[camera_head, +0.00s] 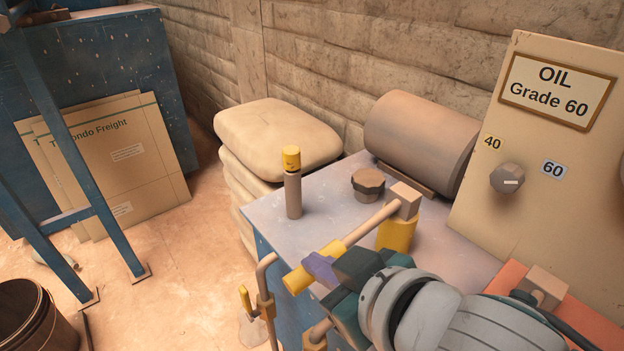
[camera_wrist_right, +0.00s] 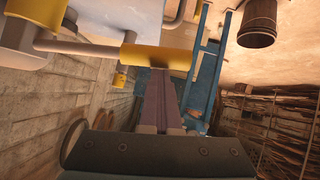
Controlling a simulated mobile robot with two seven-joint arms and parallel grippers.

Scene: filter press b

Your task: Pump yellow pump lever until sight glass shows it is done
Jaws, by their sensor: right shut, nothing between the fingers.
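The pump lever has a yellow handle (camera_head: 300,279) on a tan rod (camera_head: 368,224), which runs up to a block on a yellow base (camera_head: 397,236) on the table. The yellow handle also shows in the wrist view (camera_wrist_right: 172,57). My right gripper (camera_head: 318,267) is shut and empty, its purple fingertips right at the handle. It also shows in the wrist view (camera_wrist_right: 160,74); I cannot tell whether the tips touch the handle. An upright brown cylinder with a yellow top (camera_head: 292,170) stands at the table's far left; I cannot tell whether this is the sight glass. My left gripper is out of view.
An oil panel (camera_head: 475,210) with a knob (camera_head: 507,178) between 40 and 60 stands at right. A large brown drum (camera_head: 420,135) and a dark cap (camera_head: 368,183) are on the table. Pipes (camera_head: 266,300) rise before its front edge. Stacked sacks (camera_head: 270,140) stand behind.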

